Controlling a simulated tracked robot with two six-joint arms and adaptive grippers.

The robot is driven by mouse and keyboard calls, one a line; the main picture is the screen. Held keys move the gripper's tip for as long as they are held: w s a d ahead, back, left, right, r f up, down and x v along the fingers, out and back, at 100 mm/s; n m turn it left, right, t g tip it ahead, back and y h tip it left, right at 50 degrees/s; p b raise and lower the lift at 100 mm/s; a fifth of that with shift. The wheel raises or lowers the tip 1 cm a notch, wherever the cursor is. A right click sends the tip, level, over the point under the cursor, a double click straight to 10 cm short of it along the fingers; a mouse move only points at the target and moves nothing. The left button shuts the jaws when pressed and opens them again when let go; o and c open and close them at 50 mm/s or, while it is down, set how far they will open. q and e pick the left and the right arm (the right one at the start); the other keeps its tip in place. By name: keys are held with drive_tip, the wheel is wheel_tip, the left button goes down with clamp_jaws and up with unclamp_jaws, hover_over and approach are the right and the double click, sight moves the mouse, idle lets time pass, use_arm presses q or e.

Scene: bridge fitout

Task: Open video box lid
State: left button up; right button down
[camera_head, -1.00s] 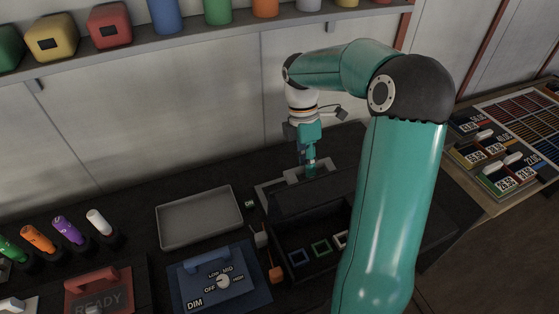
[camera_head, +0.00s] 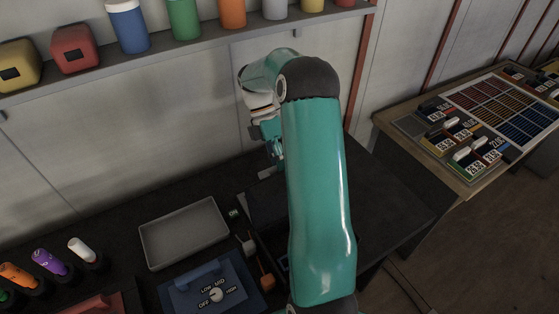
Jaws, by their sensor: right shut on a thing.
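The video box (camera_head: 265,205) is black and stands on the dark bench right of the grey tray. My right arm hides most of it, including nearly all of its inside. A dark panel that looks like its lid shows just left of my arm; I cannot tell its exact angle. My right gripper (camera_head: 277,156) is at the back of the box, close to a small grey piece at the lid's edge. It is shut on the lid, though its fingertips are small and partly hidden by my arm. My left gripper is not in view.
A grey tray (camera_head: 184,232) and a blue DIM panel (camera_head: 208,288) lie left of the box. An orange-ended item (camera_head: 266,281) sits beside it. A shelf (camera_head: 190,52) with coloured containers runs along the wall. A side table (camera_head: 470,130) with controls stands right.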

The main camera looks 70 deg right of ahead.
drive_tip(key=c, duration=1)
unclamp_jaws()
drive_tip(key=shift+f, duration=0.2)
drive_tip(key=shift+r, duration=0.1)
wheel_tip(320, 180, up, 10)
drive_tip(key=shift+f, duration=0.1)
